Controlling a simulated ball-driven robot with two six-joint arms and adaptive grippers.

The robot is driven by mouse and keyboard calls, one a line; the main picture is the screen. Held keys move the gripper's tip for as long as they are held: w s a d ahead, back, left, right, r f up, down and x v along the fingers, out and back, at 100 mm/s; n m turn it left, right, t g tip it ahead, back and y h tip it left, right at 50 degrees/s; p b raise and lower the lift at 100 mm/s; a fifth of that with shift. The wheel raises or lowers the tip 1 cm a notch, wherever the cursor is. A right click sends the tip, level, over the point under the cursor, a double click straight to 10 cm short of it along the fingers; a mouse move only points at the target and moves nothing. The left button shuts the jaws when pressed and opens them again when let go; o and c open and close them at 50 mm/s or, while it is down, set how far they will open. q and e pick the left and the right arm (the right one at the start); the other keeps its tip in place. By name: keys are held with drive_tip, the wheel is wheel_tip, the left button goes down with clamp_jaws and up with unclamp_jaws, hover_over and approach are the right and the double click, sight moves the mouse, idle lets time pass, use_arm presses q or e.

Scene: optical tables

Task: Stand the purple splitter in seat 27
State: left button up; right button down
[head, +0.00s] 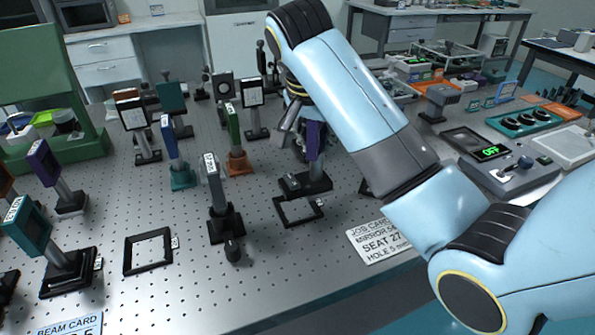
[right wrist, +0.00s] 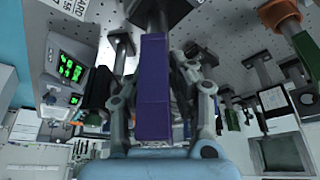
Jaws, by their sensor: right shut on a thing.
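The purple splitter (head: 315,138) is a purple plate on a metal post with a black base. My right gripper (head: 301,130) is shut on it, and the arm partly covers it in the head view. In the right wrist view the purple block (right wrist: 153,88) stands between the two fingers (right wrist: 165,90). Its black base (head: 306,184) shows just behind an empty black seat frame (head: 287,217) in the head view; I cannot tell whether the base touches the table. The frame's small tag is too small to read. My left gripper is not in view.
A card reading SEAT 27 (head: 378,243) lies at the table's front edge. A grey mount (head: 216,183) stands left of the frame, an orange-based mount (head: 236,150) behind. Another empty frame (head: 128,255) is at left, and another purple plate (head: 42,161) farther left. A control box (head: 510,170) stands right.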

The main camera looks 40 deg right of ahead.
drive_tip(key=shift+w+a+f, duration=0.75)
drive_tip(key=shift+w+a, duration=0.25)
drive_tip(key=shift+w, duration=0.05)
drive_tip(key=shift+w+a+f, duration=0.2)
drive_tip(key=shift+w+f, duration=0.05)
wheel_tip(320, 180, down, 4)
drive_tip(key=shift+r, duration=0.1)
drive_tip(key=shift+f, duration=0.2)
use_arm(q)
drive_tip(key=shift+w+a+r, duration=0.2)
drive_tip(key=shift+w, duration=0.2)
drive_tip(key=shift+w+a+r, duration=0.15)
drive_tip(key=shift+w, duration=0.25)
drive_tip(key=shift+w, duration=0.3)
use_arm(e)
drive_tip(key=c, duration=1.2)
unclamp_jaws()
drive_tip(key=shift+f, duration=0.15)
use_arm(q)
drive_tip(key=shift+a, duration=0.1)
use_arm(e)
drive_tip(key=shift+o, duration=0.2)
